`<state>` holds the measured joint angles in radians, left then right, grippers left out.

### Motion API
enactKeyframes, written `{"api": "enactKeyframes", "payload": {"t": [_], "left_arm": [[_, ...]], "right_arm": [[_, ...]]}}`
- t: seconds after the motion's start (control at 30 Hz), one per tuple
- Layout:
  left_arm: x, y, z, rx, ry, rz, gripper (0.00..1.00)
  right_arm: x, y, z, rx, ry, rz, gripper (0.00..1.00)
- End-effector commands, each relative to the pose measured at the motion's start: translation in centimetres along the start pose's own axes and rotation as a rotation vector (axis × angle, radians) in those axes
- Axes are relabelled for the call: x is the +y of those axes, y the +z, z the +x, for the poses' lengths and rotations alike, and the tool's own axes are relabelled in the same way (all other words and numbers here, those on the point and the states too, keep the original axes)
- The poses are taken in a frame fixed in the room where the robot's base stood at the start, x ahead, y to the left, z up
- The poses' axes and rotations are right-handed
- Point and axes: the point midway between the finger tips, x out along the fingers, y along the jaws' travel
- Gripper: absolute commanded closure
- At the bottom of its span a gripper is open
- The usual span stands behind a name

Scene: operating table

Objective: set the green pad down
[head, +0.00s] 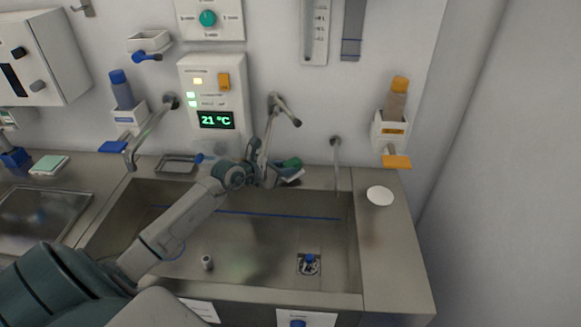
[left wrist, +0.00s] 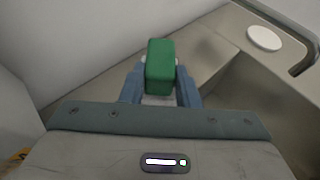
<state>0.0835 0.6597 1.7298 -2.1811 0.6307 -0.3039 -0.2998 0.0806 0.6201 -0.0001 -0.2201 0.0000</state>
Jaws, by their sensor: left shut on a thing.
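The green pad (head: 290,164) is a dark green block with a pale underside. My left gripper (head: 283,175) is shut on it and holds it in the air over the back of the sink, near the back wall. In the left wrist view the pad (left wrist: 160,62) stands out between the two blue fingers, its green face toward the camera. A white round disc (head: 380,195) lies flat on the counter right of the sink, apart from the pad; it also shows in the left wrist view (left wrist: 264,38). My right gripper is not in view.
The steel sink (head: 240,250) holds a small cylinder (head: 207,262) and a drain with a blue knob (head: 309,260). The right counter (head: 395,250) is bare around the disc. A pale green block (head: 49,165) lies far left.

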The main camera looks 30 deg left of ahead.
Motion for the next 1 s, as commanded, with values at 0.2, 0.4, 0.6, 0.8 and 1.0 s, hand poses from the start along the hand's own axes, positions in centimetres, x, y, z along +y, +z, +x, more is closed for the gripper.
{"api": "enactKeyframes", "payload": {"t": [0.2, 0.4, 0.6, 0.8, 1.0], "left_arm": [[0.0, 0.8, 2.8, 0.002, 0.0, -0.004, 0.94], [0.0, -0.3, 3.1, 0.0, 0.001, 0.0, 0.94], [0.0, -0.4, 3.1, 0.0, 0.001, 0.0, 0.94], [0.0, -0.7, 3.3, 0.0, 0.001, 0.0, 0.58], [0.0, -0.7, 3.2, 0.0, 0.001, 0.0, 0.5]], "right_arm": [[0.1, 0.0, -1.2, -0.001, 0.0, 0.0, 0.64], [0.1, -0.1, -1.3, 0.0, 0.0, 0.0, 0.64], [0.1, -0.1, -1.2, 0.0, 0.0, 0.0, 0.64], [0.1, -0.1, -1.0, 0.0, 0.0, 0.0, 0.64], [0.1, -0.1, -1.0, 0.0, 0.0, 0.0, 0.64]]}}
